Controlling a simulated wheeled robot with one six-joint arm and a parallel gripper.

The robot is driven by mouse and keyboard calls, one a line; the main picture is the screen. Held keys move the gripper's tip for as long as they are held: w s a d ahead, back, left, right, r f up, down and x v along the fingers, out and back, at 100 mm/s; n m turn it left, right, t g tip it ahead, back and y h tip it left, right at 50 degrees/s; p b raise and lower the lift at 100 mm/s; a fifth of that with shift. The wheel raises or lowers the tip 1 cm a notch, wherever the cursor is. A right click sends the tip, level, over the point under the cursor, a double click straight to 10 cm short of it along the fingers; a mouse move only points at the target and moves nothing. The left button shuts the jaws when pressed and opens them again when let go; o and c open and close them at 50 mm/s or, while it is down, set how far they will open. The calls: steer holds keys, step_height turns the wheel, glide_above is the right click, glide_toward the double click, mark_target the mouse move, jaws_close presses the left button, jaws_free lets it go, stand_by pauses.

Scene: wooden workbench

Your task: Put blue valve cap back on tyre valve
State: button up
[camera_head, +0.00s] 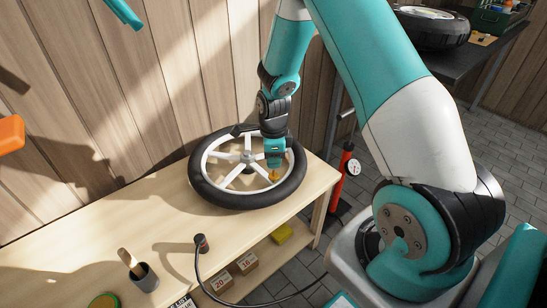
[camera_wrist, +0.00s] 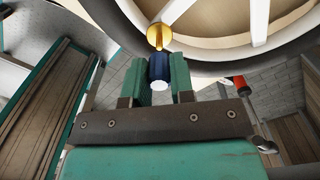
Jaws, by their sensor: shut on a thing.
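The wheel (camera_head: 204,188), a black tyre with white rim and spokes, lies flat on the workbench. Its brass valve (camera_head: 273,175) shows just under my gripper (camera_head: 274,160), near the rim's right side. In the wrist view my gripper (camera_wrist: 161,84) has its teal fingers shut on the blue valve cap (camera_wrist: 159,67). The brass valve (camera_wrist: 155,38) is in line with the cap, and their ends meet in the picture. I cannot tell whether the cap sits around the valve or only against its tip. The cap is hidden in the head view.
On the workbench (camera_head: 150,215) stand a dark cup (camera_head: 145,279) with a wooden-handled tool and a hose end (camera_head: 201,244). A red pump (camera_head: 341,178) stands beyond the bench's right end. A yellow block (camera_head: 282,233) and wooden blocks (camera_head: 220,282) lie on the lower shelf.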

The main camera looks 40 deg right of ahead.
stand_by(0.8)
steer(key=o, duration=0.6)
step_height(320, 180, up, 11)
steer(key=p, duration=1)
